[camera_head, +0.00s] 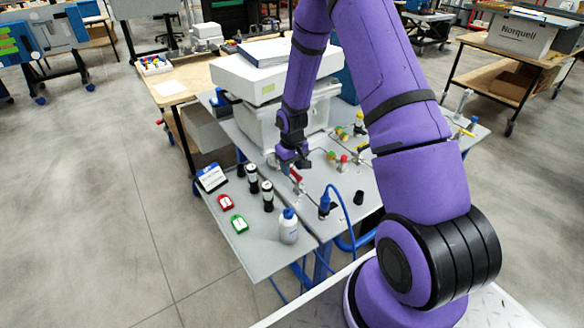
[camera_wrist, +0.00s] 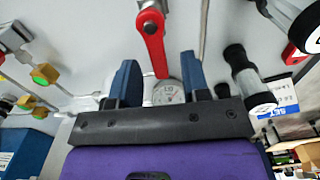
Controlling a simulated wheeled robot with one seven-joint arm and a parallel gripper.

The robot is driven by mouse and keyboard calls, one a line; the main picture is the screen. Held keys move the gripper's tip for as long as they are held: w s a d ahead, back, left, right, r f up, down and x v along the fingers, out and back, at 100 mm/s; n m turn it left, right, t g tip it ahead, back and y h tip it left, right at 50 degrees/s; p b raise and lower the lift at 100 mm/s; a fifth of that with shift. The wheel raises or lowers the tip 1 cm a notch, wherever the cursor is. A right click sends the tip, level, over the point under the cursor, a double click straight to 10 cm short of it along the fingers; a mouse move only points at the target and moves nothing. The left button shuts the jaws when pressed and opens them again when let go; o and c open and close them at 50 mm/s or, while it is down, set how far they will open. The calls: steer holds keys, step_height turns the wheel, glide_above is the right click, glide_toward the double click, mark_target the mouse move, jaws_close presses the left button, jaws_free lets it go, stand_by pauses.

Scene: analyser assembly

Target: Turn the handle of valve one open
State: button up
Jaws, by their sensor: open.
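A red valve handle (camera_wrist: 153,42) with a metal hub shows at the top middle of the wrist view. Its lower end reaches down between my gripper's fingers (camera_wrist: 161,80), with space on both sides. In the head view my gripper (camera_head: 291,160) is over the table, beside the red handle (camera_head: 296,175). My gripper is open and holds nothing. A round white gauge (camera_wrist: 168,93) shows between the fingers, beyond the handle's end. I cannot tell whether the fingers overlap the handle in height. No readable label marks which valve this is.
A blue connector with a cable (camera_head: 325,203) stands to the right. A large white analyser box (camera_head: 270,80) is behind. Yellow and green fittings (camera_wrist: 45,74) are nearby.

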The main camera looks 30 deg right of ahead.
mark_target(293, 171)
step_height(293, 171, up, 10)
steer(key=shift+r, duration=0.2)
steer(key=shift+d, duration=0.1)
stand_by(0.4)
